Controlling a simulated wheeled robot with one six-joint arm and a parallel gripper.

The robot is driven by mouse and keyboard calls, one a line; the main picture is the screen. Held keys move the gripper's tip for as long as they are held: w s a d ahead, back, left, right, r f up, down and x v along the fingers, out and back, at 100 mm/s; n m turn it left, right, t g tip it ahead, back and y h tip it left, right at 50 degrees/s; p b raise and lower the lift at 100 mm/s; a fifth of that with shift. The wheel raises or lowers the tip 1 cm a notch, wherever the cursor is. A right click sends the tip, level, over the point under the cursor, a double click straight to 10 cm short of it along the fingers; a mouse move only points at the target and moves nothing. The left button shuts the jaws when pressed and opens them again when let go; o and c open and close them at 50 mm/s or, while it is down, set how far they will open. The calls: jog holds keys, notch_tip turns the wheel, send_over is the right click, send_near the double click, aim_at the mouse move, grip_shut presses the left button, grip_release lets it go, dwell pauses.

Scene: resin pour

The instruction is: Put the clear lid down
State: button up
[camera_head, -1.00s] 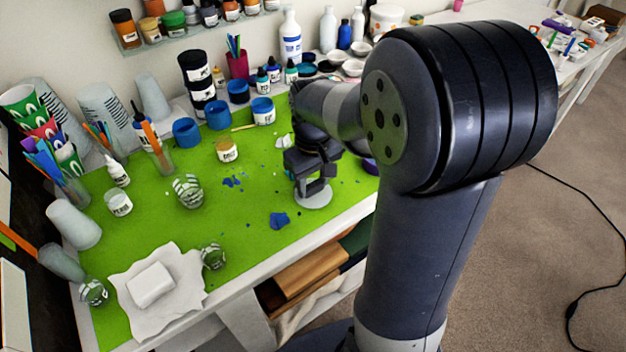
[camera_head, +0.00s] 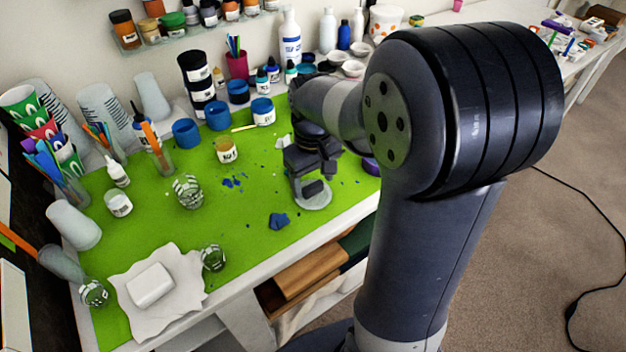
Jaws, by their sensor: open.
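The clear lid (camera_head: 316,203) is a pale, see-through disc lying on the green mat (camera_head: 250,248) near the table's front edge. My gripper (camera_head: 314,190) is right above the lid, pointing down, and its jaws are open. The gripper hides the back part of the lid. I cannot tell whether the fingertips still touch it.
A dark blue resin blot (camera_head: 279,220) lies left of the lid. A labelled jar (camera_head: 226,151), glass cups (camera_head: 188,191) and blue cups (camera_head: 218,115) stand farther left and back. A white block (camera_head: 150,285) sits on paper at front left. Mid-mat is mostly free.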

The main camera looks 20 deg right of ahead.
aim_at(313, 186)
notch_tip(313, 186, up, 11)
jog(key=shift+r+p, duration=0.15)
jog(key=shift+p, duration=0.25)
notch_tip(313, 186, down, 12)
jog(key=shift+b, duration=0.5)
jog(key=shift+r, duration=1.6)
